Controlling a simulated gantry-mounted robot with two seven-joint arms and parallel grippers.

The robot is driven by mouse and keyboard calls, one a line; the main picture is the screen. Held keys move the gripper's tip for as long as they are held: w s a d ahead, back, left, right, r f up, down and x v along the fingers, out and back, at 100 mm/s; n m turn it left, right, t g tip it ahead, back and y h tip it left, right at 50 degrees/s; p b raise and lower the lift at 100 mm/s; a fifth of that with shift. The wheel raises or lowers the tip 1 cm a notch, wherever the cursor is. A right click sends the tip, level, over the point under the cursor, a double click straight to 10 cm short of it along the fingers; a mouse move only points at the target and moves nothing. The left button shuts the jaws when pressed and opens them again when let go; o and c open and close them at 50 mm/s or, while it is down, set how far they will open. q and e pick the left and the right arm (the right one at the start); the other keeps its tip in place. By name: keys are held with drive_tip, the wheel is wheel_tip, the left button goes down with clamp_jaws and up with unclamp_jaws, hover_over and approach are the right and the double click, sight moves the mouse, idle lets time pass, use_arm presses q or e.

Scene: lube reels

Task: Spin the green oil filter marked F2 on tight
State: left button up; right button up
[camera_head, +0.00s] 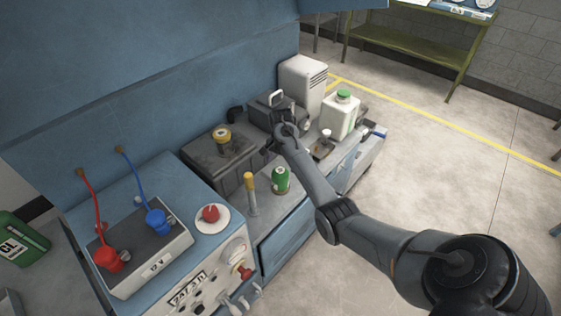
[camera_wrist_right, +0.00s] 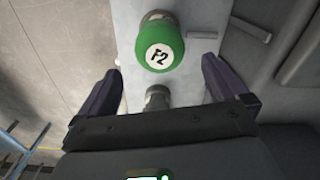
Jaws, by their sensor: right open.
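The green oil filter marked F2 (camera_wrist_right: 160,46) shows in the right wrist view, its round end with a white label facing the camera. In the head view a green can with a white mark (camera_head: 281,181) stands on the grey bench top; I take it to be this filter. My left gripper is not in view.
A yellow-topped rod (camera_head: 250,190) stands left of the can. A dark box with a yellow cap (camera_head: 222,136) is behind it. A white jug with a green cap (camera_head: 341,115) stands to the right. A control box (camera_head: 145,260) with red and blue plugs is at left.

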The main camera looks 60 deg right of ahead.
sight(281, 177)
wheel_tip(281, 177, down, 10)
drive_tip(key=shift+r+b, duration=0.2)
drive_tip(key=shift+b, duration=1.05)
drive_tip(key=c, duration=1.2)
drive_tip(key=shift+r+m+p, duration=0.25)
drive_tip(key=shift+m+p, duration=0.55)
drive_tip(key=shift+m, duration=0.1)
drive_tip(key=shift+c, duration=0.2)
drive_tip(key=shift+s+a+f+m+p, duration=0.1)
drive_tip(key=shift+m+p, duration=0.4)
drive_tip(key=shift+m, duration=0.7)
drive_tip(key=shift+f+m, duration=0.2)
drive_tip(key=shift+m, duration=0.3)
drive_tip(key=shift+c, duration=0.2)
